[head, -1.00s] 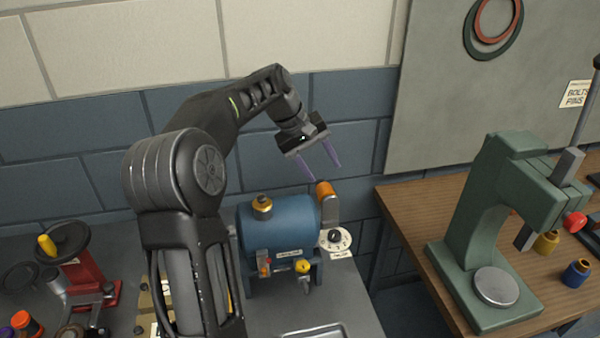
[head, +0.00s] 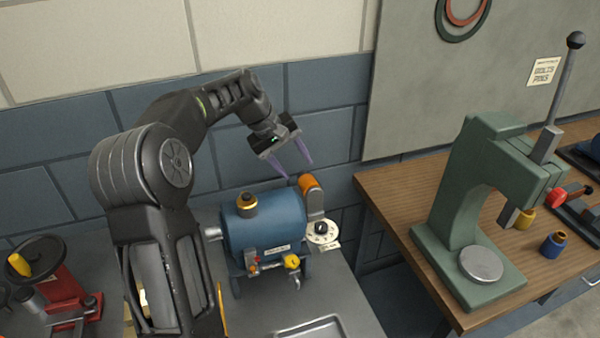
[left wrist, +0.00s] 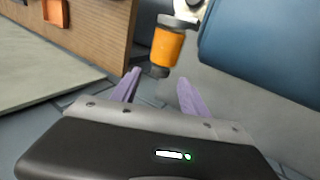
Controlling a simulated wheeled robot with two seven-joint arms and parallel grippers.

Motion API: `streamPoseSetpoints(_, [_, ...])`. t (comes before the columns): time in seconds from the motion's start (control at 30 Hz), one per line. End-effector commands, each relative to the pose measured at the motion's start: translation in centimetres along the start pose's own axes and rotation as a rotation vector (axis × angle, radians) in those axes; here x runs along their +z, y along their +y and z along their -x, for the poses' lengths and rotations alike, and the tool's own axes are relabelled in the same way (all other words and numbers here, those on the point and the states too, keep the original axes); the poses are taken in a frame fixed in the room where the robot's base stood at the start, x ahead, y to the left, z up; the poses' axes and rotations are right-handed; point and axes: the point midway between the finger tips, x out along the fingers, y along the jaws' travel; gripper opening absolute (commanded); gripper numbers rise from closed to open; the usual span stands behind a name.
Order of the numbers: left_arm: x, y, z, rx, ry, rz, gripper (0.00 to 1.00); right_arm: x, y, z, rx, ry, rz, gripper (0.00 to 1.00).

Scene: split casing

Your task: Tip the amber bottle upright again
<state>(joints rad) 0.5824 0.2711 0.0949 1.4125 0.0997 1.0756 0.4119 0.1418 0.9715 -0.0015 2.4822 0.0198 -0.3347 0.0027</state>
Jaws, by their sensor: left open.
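I cannot make out a toppled amber bottle for certain in either view. A small yellow-amber container (head: 526,219) stands on the wooden bench, partly behind the green press; it looks upright. My left gripper (head: 299,170) is open and empty, its purple fingers pointing down, far left of that container. In the head view the fingers overlap the area by an orange cylinder (head: 308,183) at the blue tank's right end. In the left wrist view this cylinder (left wrist: 167,46) shows beyond the open fingers (left wrist: 160,75), with nothing between them. My right gripper is out of view.
The blue tank machine (head: 265,222) stands on the grey bench, with a round dial (head: 321,232) beside it and a metal tray (head: 308,330) in front. The green press (head: 470,200) and a blue container (head: 553,244) stand on the wooden bench (head: 400,208). A gap separates the benches.

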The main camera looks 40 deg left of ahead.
Motion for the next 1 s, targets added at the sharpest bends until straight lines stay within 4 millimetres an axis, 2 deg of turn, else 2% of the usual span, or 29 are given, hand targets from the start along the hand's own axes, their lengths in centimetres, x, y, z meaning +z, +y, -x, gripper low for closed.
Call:
streamPoseSetpoints(0.1, [0.0, -0.3, -2.4, -0.001, -0.002, 0.001, 0.52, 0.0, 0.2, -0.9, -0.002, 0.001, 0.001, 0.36])
streamPoseSetpoints(0.2, [0.0, -0.2, -3.4, 0.001, 0.000, 0.000, 0.52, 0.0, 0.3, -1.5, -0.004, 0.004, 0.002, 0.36])
streamPoseSetpoints(0.57, [0.0, 0.0, -3.9, 0.001, 0.000, 0.001, 0.52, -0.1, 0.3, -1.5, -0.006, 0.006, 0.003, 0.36])
streamPoseSetpoints(1.0, [0.0, -0.1, -3.9, 0.000, 0.000, 0.001, 0.18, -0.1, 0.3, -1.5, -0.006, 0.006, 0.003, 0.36])
